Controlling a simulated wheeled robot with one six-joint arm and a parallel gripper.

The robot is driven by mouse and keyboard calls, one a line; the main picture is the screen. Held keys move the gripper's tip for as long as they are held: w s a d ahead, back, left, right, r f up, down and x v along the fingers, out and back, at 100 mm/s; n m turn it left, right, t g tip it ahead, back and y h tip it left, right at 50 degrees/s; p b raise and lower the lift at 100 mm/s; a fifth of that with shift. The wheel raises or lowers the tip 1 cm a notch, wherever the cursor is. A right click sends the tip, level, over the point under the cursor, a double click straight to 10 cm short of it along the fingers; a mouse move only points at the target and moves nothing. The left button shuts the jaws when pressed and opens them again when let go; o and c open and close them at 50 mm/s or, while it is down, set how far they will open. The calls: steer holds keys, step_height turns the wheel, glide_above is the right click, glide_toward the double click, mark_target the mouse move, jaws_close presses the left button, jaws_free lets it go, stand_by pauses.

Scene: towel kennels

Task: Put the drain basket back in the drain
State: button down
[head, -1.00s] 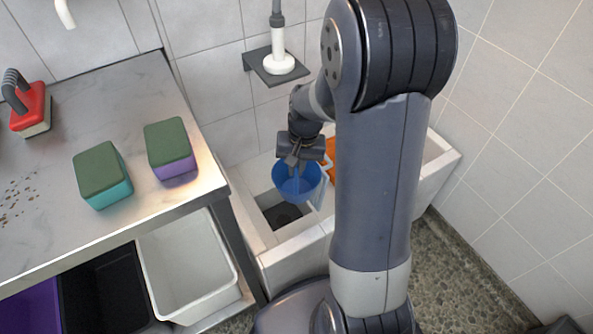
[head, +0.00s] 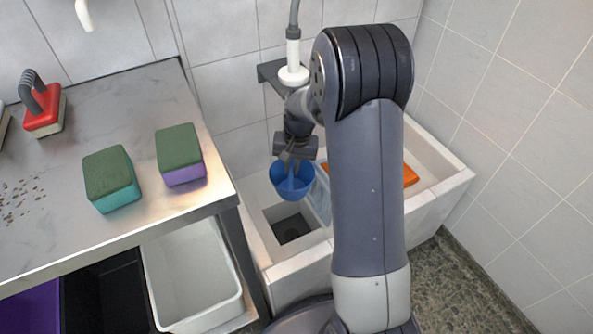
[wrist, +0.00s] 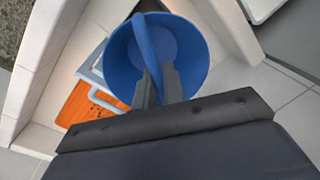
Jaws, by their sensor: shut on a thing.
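The drain basket (head: 292,181) is a round blue cup with a bar across its top. My gripper (head: 294,160) is shut on that bar and holds the basket in the air over the left basin of the pale sink (head: 269,239). In the wrist view, the gripper (wrist: 158,88) has its two fingers on the bar of the blue basket (wrist: 190,45). The dark drain (head: 291,229) shows in the basin floor, below the basket in the head view. The basket's underside is hidden.
A pale blue object (head: 320,198) stands beside the basket, partly behind my arm. An orange thing (head: 410,175) lies in the right basin. A steel table (head: 130,225) with sponges (head: 180,153) stands left. A white bin (head: 195,275) sits below it.

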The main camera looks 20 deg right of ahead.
steer(key=shift+w+a+f+b, duration=0.1)
steer(key=shift+w+f+b, duration=0.3)
steer(key=shift+f, duration=0.2)
steer(key=shift+w+a+f+b, duration=0.1)
steer(key=shift+w+f+b, duration=0.25)
steer(key=shift+f, duration=0.2)
step_height(320, 180, down, 27)
steer(key=b, duration=1.8)
steer(key=shift+b, duration=0.3)
steer(key=shift+d, duration=0.1)
steer(key=c, duration=1.4)
jaws_free()
steer(key=shift+s, duration=0.1)
steer(key=shift+c, duration=0.2)
steer(key=shift+o, duration=0.5)
steer(key=o, duration=0.4)
